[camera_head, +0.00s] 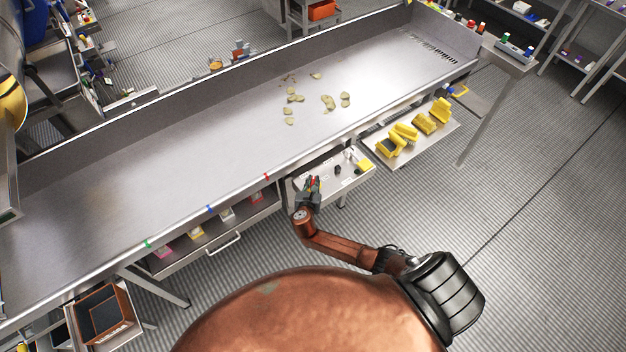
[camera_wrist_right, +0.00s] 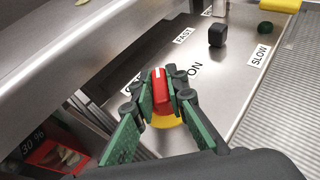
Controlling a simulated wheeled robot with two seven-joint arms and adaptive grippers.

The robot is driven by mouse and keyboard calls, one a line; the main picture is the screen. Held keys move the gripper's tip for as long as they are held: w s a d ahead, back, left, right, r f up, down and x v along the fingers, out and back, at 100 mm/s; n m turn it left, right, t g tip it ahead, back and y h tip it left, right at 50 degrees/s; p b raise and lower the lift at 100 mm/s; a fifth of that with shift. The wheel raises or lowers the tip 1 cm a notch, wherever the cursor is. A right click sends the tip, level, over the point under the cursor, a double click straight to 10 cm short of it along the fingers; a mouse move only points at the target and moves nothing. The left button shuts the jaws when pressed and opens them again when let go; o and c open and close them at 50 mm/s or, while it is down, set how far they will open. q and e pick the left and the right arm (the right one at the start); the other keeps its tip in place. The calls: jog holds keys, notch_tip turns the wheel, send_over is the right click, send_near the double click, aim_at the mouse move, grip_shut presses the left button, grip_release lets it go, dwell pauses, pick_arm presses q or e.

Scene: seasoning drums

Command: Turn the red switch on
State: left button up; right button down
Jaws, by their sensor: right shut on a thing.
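The red switch (camera_wrist_right: 160,86) is a red knob with a white line on its top, on a yellow round base (camera_wrist_right: 167,121), on a steel control panel (camera_wrist_right: 240,100). My right gripper (camera_wrist_right: 162,90) has its green-padded fingers closed around the red switch, one on each side. The word "ON" is printed on the panel just to the right of the knob. In the head view, my right gripper (camera_head: 313,184) is at the panel (camera_head: 345,183) below the conveyor's front edge, and a little red shows between its fingers. My left gripper is not in view.
A long steel conveyor tray (camera_head: 200,160) holds several chips. Yellow items lie on a side shelf (camera_head: 440,135). Floor to the right is clear.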

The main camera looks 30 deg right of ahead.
jog(key=shift+w+a+m+g+h, duration=0.1)
jog(key=shift+w+m+g+h, duration=0.05)
jog(key=shift+m+g+h, duration=0.75)
jog(key=m+g+h+b, duration=0.1)
jog(key=m+g+b, duration=0.1)
jog(key=shift+f+m+h, duration=0.1)
jog(key=shift+m+h, duration=0.2)
jog(key=shift+m, duration=0.1)
jog(key=m+g+h+b, duration=0.1)
jog(key=m+g+b, duration=0.2)
jog(key=shift+g+b, duration=0.3)
jog(key=shift+b, duration=0.05)
jog(key=shift+d+m+g+h+b, duration=0.2)
jog(key=shift+m+g+h+b, duration=0.2)
jog(key=shift+m+g+b, duration=0.6)
jog(key=shift+r, duration=0.2)
jog(key=c, duration=2.1)
grip_release()
jog(key=shift+o, duration=0.8)
